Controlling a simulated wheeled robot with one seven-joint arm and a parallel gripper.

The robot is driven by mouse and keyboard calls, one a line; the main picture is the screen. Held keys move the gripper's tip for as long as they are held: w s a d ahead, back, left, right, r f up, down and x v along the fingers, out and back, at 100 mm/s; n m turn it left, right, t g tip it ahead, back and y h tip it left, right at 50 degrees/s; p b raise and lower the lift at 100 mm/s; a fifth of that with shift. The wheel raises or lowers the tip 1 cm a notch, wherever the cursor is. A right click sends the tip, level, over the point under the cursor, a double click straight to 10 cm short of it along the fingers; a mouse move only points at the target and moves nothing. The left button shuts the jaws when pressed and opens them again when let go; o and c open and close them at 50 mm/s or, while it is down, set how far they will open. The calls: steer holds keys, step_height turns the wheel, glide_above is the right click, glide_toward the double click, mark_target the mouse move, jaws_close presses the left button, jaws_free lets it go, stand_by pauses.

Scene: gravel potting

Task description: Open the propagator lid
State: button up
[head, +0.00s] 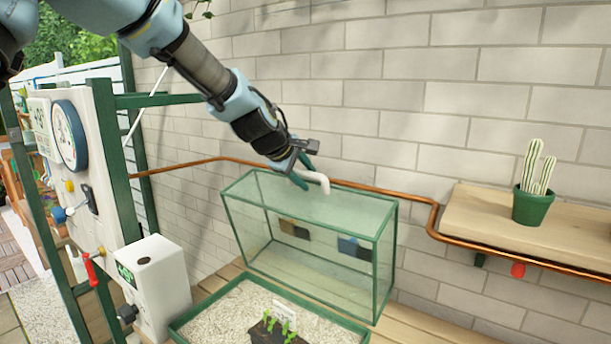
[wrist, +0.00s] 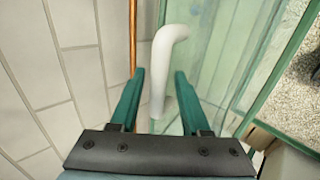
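The propagator (head: 376,262) is a clear glass box with green edges, standing against the brick wall in the head view. Its top glass panel (head: 345,200) looks closed, with a white bent handle (head: 318,180) at the top. My gripper (head: 301,174) is at this handle, above the top of the box. In the wrist view, my gripper (wrist: 160,73) is open, with its green fingers on either side of the white handle (wrist: 165,65). A gap shows between the handle and each finger.
A green-edged gravel tray (head: 190,321) with a black seedling pot (head: 272,331) stands in front. A white box with a display (head: 160,275) is to the left. A copper pipe (head: 400,191) runs along the wall. A cactus (head: 533,195) stands on a wooden shelf at right.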

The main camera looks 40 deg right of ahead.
steer(key=shift+a, duration=0.1)
steer(key=b+v, duration=0.4)
steer(key=v, duration=0.6)
steer(key=shift+s+a+r+b, duration=0.1)
steer(key=shift+a+r+b, duration=0.15)
steer(key=shift+b, duration=0.05)
steer(key=w+a+f+m+y, duration=0.1)
steer(key=w+a+f+y, duration=0.15)
steer(key=a+f, duration=0.4)
steer(key=w+a+f+t+y, duration=0.1)
steer(key=w+a+f, duration=0.25)
steer(key=a, duration=0.65)
steer(key=w+a+f+m+y, duration=0.1)
steer(key=w+a+f+y, duration=0.2)
steer(key=a, duration=0.5)
steer(key=s+a+f, duration=0.2)
steer(key=a+f, duration=0.1)
steer(key=a, duration=0.4)
steer(key=s+a+f+m+g+y, duration=0.1)
steer(key=s+a+f, duration=0.2)
steer(key=a, duration=0.5)
steer(key=s+a+f+m+y, duration=0.1)
steer(key=a+f, duration=0.3)
steer(key=a, duration=0.4)
steer(key=shift+s+f+g+y, duration=0.15)
steer(key=shift+s+g, duration=0.05)
steer(key=shift+s, duration=0.2)
steer(key=shift+s+f+g+y, duration=0.1)
steer(key=shift+s+f+g, duration=0.1)
steer(key=shift+s, duration=0.2)
